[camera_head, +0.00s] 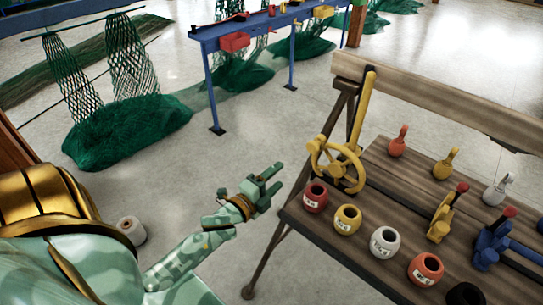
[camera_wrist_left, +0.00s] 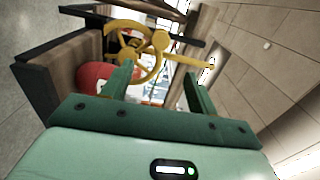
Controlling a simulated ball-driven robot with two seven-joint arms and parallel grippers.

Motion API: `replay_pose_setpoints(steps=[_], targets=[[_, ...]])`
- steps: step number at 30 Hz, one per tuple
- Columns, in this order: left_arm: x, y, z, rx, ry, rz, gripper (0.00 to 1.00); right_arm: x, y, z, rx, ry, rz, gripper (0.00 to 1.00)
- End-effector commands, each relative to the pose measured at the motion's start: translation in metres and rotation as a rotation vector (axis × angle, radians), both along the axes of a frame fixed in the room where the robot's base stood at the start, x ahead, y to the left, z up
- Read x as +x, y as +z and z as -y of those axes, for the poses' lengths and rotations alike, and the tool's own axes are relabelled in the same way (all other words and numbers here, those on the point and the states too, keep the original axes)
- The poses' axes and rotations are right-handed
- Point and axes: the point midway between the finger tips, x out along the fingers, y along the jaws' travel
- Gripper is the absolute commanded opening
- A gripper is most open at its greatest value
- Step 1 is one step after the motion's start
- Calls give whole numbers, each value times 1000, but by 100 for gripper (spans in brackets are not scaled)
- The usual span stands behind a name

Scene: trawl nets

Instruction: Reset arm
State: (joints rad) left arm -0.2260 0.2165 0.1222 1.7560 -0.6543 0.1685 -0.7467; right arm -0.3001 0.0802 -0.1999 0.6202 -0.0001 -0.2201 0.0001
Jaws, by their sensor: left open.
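My left gripper (camera_head: 268,186) is in the middle of the head view, just left of the wooden bench (camera_head: 298,218) and above the floor. Its two fingers stand apart and hold nothing. In the left wrist view the open fingers (camera_wrist_left: 158,85) point toward a yellow handwheel (camera_wrist_left: 140,45) and a red rounded pot (camera_wrist_left: 105,75). The yellow handwheel also shows in the head view (camera_head: 338,165) at the bench's left end, right of my gripper and apart from it. My right gripper is in neither view.
Red, yellow and white pots (camera_head: 347,219) line the bench's near edge, with yellow and blue levers (camera_head: 490,243) behind. A bench leg (camera_head: 268,262) slants to the floor. A spool (camera_head: 131,230) stands on the floor by my left arm. Green nets (camera_head: 125,128) lie far left; open floor lies between.

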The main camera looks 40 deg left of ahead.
Motion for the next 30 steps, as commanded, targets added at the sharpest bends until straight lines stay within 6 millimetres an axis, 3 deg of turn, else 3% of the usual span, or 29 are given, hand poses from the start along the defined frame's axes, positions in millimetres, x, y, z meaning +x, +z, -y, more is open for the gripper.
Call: replay_pose_setpoints(steps=[5,23,26,29,30], targets=[[-10,0,0,1,0,-1,59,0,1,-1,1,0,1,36],[-10,-1,-2,-44,7,-8,59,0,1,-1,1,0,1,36],[-16,-38,-13,-212,67,-101,59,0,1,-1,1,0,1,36],[-37,-110,-17,-410,156,-267,59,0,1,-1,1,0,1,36],[-51,-144,-16,-491,202,-343,59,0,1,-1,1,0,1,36]])
